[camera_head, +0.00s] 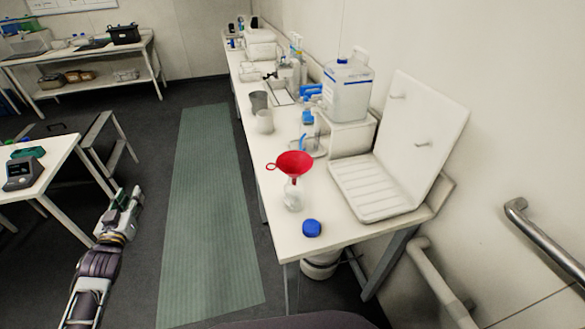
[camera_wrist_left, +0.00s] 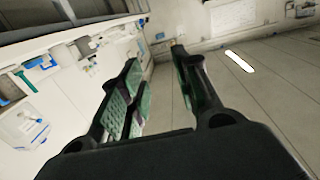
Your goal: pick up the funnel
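A red funnel (camera_head: 294,163) sits in the mouth of a clear bottle (camera_head: 293,195) near the front end of the long white bench. Its ring-shaped tab points left. My left gripper (camera_head: 129,197) is low at the left of the head view, well away from the funnel, beside a small white table. In the left wrist view its two fingers (camera_wrist_left: 162,85) stand apart with nothing between them. The funnel is not clearly seen in the left wrist view. My right gripper is not in view.
A blue cap (camera_head: 311,228) lies near the bench's front edge. A white open-lidded rack (camera_head: 373,188) and a large jug (camera_head: 347,88) stand right of the funnel. Grey and white cups (camera_head: 259,101) stand behind it. A green floor mat (camera_head: 208,210) lies clear between the tables.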

